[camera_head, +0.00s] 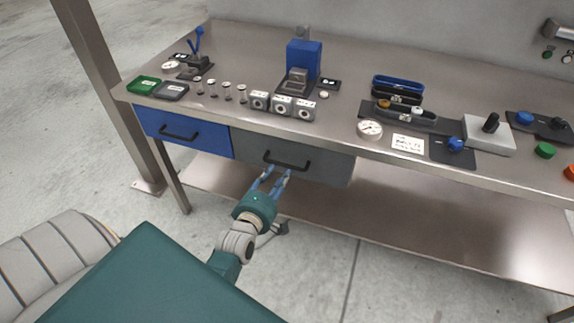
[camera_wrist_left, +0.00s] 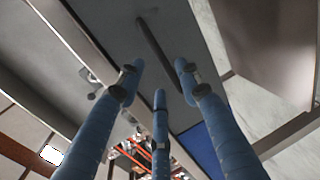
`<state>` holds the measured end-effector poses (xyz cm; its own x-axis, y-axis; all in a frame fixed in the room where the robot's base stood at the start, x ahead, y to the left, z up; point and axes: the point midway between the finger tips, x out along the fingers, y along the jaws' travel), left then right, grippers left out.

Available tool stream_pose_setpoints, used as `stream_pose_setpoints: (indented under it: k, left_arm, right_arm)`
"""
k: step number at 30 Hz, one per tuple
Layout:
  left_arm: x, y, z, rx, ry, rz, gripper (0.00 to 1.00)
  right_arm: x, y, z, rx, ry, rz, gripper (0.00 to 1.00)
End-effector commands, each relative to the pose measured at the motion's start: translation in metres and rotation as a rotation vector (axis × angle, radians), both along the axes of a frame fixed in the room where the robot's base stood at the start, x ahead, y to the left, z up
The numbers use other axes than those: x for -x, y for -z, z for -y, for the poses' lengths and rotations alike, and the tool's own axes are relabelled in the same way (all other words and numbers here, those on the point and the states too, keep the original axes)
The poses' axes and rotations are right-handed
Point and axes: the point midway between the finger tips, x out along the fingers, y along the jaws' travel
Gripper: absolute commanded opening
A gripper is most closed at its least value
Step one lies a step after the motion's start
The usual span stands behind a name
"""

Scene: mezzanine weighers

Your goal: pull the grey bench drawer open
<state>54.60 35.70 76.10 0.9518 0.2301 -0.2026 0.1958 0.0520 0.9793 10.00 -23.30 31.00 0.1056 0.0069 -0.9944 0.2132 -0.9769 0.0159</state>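The grey drawer (camera_head: 322,169) sits shut under the bench, right of the blue drawer. Its dark bar handle (camera_head: 287,160) is on the front face. My left gripper (camera_head: 277,175) is just below and in front of the handle, fingers pointing at it. In the left wrist view the blue fingers (camera_wrist_left: 158,78) are spread apart with nothing between them. The handle (camera_wrist_left: 158,48) shows there beyond the fingertips, slanting across the grey front. I cannot tell whether any fingertip touches it. My right gripper is out of view.
The blue drawer (camera_head: 186,133) is shut beside the grey one. The steel bench top (camera_head: 225,60) carries weights, gauges, trays and a blue device (camera_head: 304,58). A lower shelf (camera_head: 400,215) runs beneath. The floor in front is clear.

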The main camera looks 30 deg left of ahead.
Motion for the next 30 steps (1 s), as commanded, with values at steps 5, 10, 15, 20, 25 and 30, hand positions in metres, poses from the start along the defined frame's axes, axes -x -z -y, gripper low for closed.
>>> stream_pose_setpoints:
  k: [5, 10, 15, 20, 25, 30]
  left_arm:
    - [-0.035, 0.007, -0.008, -0.002, 0.001, 0.001, 0.35]
    - [-0.059, 0.013, -0.013, -0.002, 0.002, -0.002, 0.35]
    - [-0.070, 0.016, -0.016, -0.002, 0.002, -0.003, 0.35]
    - [-0.073, 0.016, -0.017, -0.002, 0.002, -0.003, 0.35]
    - [-0.072, 0.016, -0.017, -0.002, 0.002, -0.003, 0.29]
    - [-0.072, 0.016, -0.017, -0.002, 0.002, -0.003, 0.00]
  right_arm:
    - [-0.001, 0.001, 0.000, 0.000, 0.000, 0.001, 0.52]
    - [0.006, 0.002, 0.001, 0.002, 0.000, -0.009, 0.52]
    - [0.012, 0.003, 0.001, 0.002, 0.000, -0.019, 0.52]
    - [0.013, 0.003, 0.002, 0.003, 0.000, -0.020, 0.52]
    - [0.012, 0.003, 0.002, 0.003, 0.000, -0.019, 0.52]
    - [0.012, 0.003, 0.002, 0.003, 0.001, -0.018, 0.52]
